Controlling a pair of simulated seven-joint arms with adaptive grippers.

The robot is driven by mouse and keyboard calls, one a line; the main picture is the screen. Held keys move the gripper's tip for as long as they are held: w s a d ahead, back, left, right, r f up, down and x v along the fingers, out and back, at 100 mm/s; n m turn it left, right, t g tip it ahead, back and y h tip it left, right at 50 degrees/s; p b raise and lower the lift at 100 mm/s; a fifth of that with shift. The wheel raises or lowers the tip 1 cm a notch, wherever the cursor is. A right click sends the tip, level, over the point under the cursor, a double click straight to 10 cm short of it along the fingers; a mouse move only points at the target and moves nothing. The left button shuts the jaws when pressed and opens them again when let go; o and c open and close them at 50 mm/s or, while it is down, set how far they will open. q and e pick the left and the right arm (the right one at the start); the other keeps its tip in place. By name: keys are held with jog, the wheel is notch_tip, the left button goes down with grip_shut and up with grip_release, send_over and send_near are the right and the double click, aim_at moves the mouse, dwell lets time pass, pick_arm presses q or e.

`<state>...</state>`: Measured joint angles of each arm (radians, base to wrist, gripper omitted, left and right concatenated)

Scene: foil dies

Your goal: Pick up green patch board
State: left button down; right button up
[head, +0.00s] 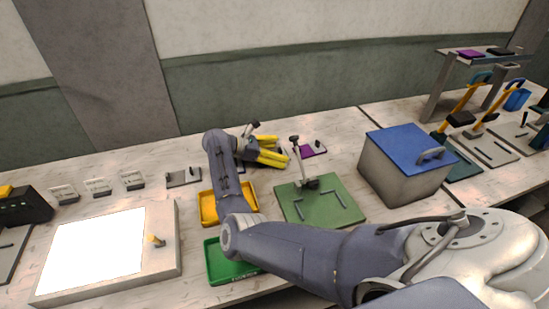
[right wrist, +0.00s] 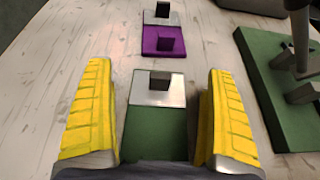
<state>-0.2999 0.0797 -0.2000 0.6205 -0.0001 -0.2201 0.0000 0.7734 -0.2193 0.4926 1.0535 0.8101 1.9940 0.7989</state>
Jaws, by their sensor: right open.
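My right gripper (head: 280,149) has yellow fingers and is open at the back of the table in the head view. In the right wrist view its two fingers (right wrist: 157,75) stand apart on either side of a green patch board (right wrist: 155,130). The green board has a silver plate (right wrist: 143,97) with a dark block at its far end. Its near end is cut off by the gripper body. I see no finger touching it. In the head view the gripper largely hides that spot. My left gripper is not in view.
A purple board (right wrist: 150,47) with a dark block lies just beyond; it also shows in the head view (head: 318,150). A large green base (head: 335,215) with a stand is to the right. A yellow tray (head: 207,215), green tray (head: 213,262) and blue-lidded box (head: 385,170) are nearby.

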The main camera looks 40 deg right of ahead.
jog(key=shift+d+f, duration=0.1)
jog(key=shift+d, duration=0.15)
jog(key=shift+c, duration=0.6)
jog(key=c, duration=1.2)
